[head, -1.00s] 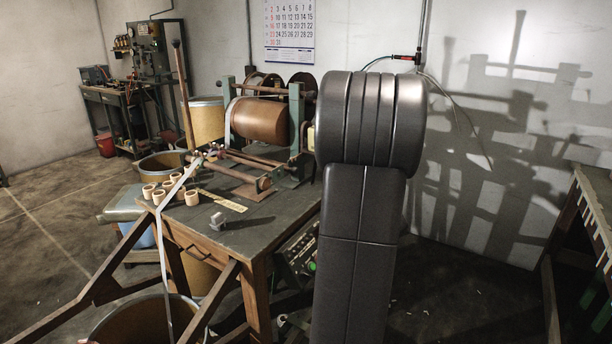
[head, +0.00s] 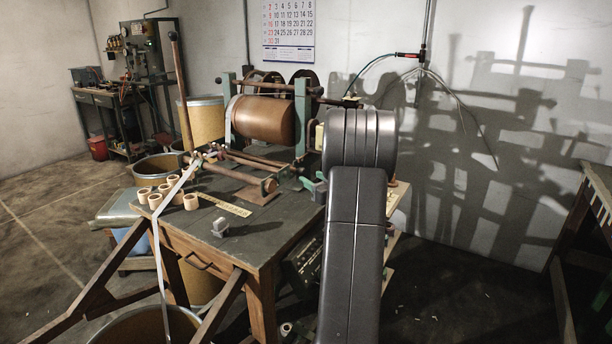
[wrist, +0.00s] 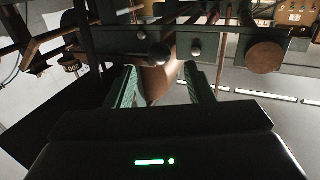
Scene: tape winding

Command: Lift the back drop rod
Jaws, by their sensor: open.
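The winding machine with its copper-brown drum (head: 264,121) stands on the bench. A thin dark rod (head: 275,88) runs along above the drum, and lower rods (head: 235,172) lie in front of it. I cannot tell for sure which one is the back drop rod. My gripper (wrist: 163,88) is open in the wrist view, its two green ridged fingers apart with nothing held. A brown rounded part shows beyond them, with a dark crossbar and round rod ends (wrist: 160,54) just above.
The bench top (head: 265,232) carries several pale rings (head: 191,202), a small grey block (head: 219,227) and a yellow strip (head: 234,209). A white tape (head: 163,265) hangs over its front edge into a bin (head: 140,328).

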